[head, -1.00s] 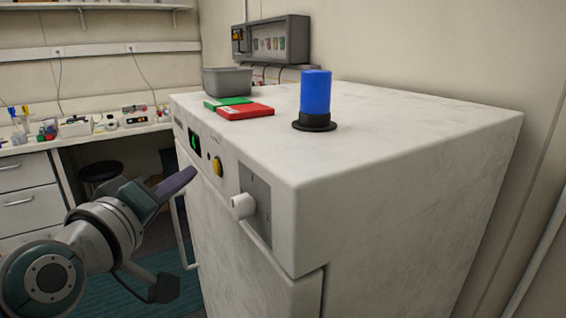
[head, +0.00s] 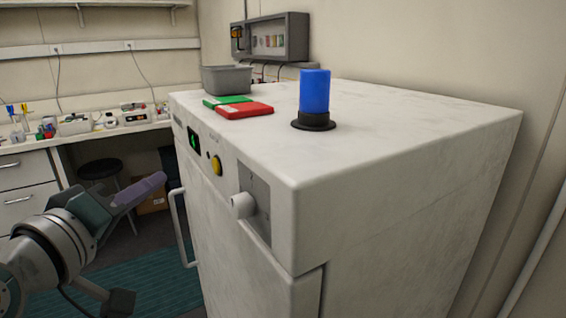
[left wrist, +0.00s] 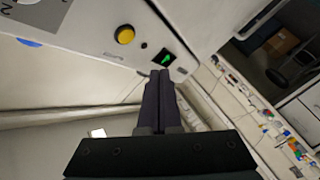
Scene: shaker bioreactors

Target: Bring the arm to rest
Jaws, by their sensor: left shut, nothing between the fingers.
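My left gripper (head: 150,186) is at the lower left of the head view, in front of and apart from the white cabinet (head: 400,150). Its dark fingers are pressed together with nothing between them. The closed fingers (left wrist: 160,100) also show in the middle of the left wrist view, with the cabinet's front panel beyond their tips. That panel bears a yellow button (left wrist: 124,34) and a small green display (left wrist: 164,59). My right gripper is in neither view.
A blue beacon (head: 315,95), red and green cases (head: 245,110) and a grey bin (head: 227,79) stand on the cabinet top. A white knob (head: 242,205) and a door handle (head: 181,230) stick out in front. A stool (head: 99,170) stands under the cluttered bench at the left.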

